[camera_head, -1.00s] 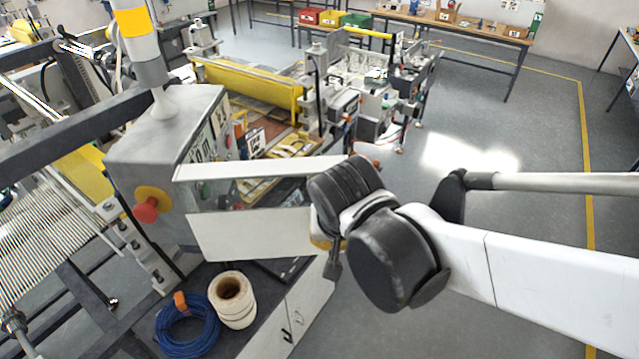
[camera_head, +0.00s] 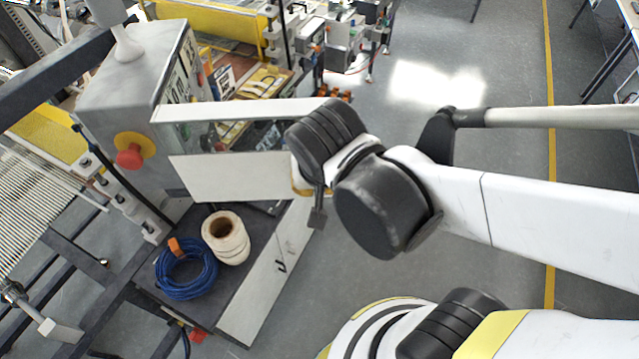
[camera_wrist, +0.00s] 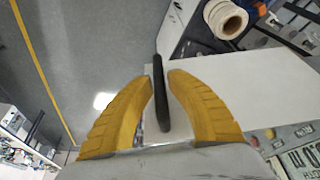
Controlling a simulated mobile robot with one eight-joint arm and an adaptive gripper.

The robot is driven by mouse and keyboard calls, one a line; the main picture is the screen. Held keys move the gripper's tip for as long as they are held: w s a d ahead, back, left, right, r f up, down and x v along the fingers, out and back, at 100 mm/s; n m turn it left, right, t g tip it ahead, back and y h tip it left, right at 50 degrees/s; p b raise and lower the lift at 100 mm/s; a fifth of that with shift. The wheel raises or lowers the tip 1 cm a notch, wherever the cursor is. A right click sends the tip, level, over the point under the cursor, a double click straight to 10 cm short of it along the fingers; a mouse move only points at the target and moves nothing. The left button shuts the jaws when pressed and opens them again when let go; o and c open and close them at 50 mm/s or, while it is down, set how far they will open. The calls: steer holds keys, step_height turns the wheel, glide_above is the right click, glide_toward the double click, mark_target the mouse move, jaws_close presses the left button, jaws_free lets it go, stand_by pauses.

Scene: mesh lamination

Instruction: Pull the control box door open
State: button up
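The control box (camera_head: 120,95) is a grey metal case with a red stop button on a yellow disc, at the left of the head view. Its white door (camera_head: 230,178), with a clear window, stands out from the box toward my arm. In the wrist view, the door's white panel (camera_wrist: 255,90) lies behind and right of my fingers. A black bar handle (camera_wrist: 161,100) runs between the two yellow fingers of my gripper (camera_wrist: 160,76), which are close in on both sides of it. In the head view, my wrist hides the door's outer end and most of my gripper.
A bench (camera_head: 240,295) below the door carries a blue cable coil (camera_head: 187,270) and a white roll (camera_head: 226,238). A machine with rollers (camera_head: 30,195) stands at the left. Open grey floor (camera_head: 440,190) lies to the right, with a yellow line on it.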

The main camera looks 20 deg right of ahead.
steer(key=shift+o, duration=0.9)
steer(key=v, duration=1.2)
steer(key=shift+w, duration=0.15)
steer(key=w+d+f+n+t, duration=0.2)
steer(key=w+d+f, duration=0.2)
steer(key=d, duration=0.4)
step_height(320, 180, down, 36)
steer(key=b, duration=3.6)
steer(key=shift+d+t+y, duration=0.3)
steer(key=shift+d+y, duration=0.05)
steer(key=shift+y, duration=0.05)
